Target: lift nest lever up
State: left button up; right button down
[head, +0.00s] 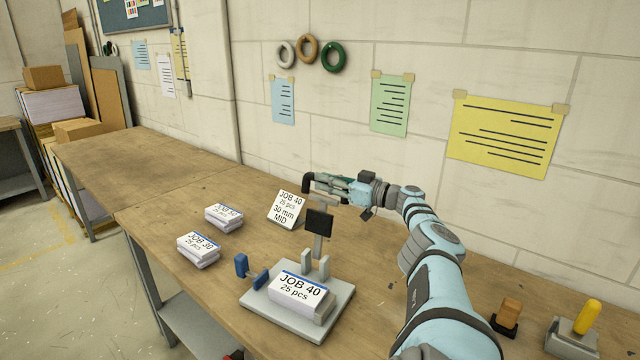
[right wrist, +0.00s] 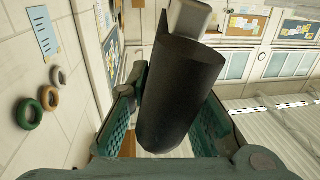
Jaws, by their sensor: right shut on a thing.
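My right gripper (head: 318,184) reaches in from the right above the fixture and is shut. In the right wrist view, a thick black cylindrical grip (right wrist: 180,95) on a pale grey end lies between its teal jaws; I take it as the nest lever's handle. In the head view the gripper mostly hides it. Below stands the grey fixture (head: 259,302) with an upright grey post (head: 318,246) and a black block (head: 319,222). A booklet stack (head: 299,289) marked JOB 40 rests on the fixture. My left gripper is out of view.
Two more booklet stacks (head: 223,216) (head: 198,249) lie left on the wooden bench (head: 150,170). A job card (head: 287,209) stands behind the fixture. Blue-ended parts (head: 241,265) stick out at its left. A yellow-handled tool (head: 587,316) and an orange-brown one (head: 509,313) are at right.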

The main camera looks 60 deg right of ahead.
jog(key=shift+d, duration=0.1)
jog(key=c, duration=1.4)
grip_release()
jog(key=shift+s, duration=0.1)
jog(key=shift+c, duration=0.2)
jog(key=shift+s+r, duration=0.1)
jog(key=shift+s, duration=0.1)
jog(key=shift+r, duration=0.15)
jog(key=shift+r, duration=0.55)
notch_tip(320, 180, up, 9)
jog(key=shift+f, duration=0.1)
jog(key=shift+d+f, duration=0.1)
